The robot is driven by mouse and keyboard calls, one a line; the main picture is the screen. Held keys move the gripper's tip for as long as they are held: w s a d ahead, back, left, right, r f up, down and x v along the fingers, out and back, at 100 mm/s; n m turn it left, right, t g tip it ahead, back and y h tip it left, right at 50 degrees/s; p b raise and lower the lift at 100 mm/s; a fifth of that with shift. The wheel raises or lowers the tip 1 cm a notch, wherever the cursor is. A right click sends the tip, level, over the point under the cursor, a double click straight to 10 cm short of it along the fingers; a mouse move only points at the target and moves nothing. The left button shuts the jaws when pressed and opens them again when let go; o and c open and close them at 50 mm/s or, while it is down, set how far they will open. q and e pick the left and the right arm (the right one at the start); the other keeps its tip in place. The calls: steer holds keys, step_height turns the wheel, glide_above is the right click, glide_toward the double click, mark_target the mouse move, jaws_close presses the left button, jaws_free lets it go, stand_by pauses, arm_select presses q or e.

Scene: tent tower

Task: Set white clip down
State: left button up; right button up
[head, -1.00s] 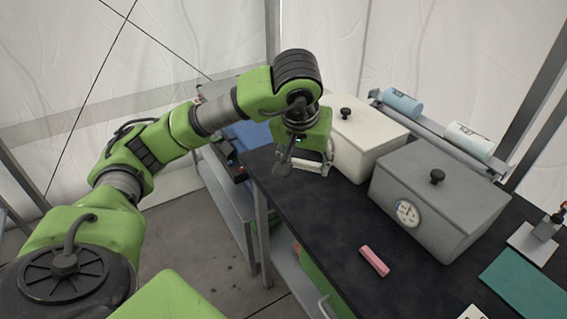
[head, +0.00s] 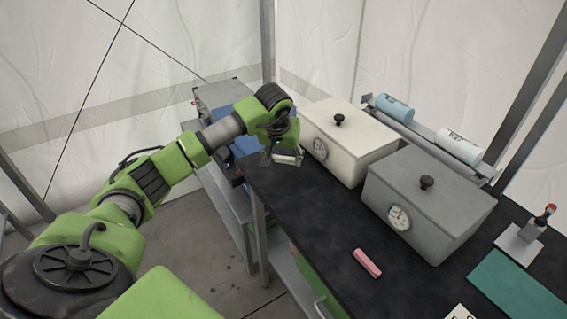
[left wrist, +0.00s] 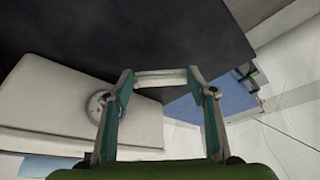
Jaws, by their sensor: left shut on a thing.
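The white clip (left wrist: 160,78) is a pale bar held between the two fingertips of my left gripper (left wrist: 161,88) in the left wrist view. In the head view the left gripper (head: 283,158) is over the far left end of the dark tabletop (head: 310,215), left of the white box, with the clip (head: 287,158) showing small between its fingers. I cannot tell whether the clip touches the tabletop. My right gripper is in neither view.
A white lidded box (head: 350,150) and a grey lidded box (head: 430,205), each with a dial, stand on the table. A pink block (head: 366,263) lies near the front edge. A rail behind holds a blue roll (head: 394,108) and a white roll (head: 458,148).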

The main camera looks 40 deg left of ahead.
mark_target(285, 171)
arm_select(q)
step_height(285, 171, down, 3)
steer(key=shift+r+p, duration=0.1)
steer(key=shift+p, duration=0.45)
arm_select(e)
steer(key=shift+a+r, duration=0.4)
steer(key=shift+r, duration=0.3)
arm_select(q)
steer(key=shift+f, duration=0.25)
steer(key=o, duration=0.7)
steer(key=shift+o, duration=0.2)
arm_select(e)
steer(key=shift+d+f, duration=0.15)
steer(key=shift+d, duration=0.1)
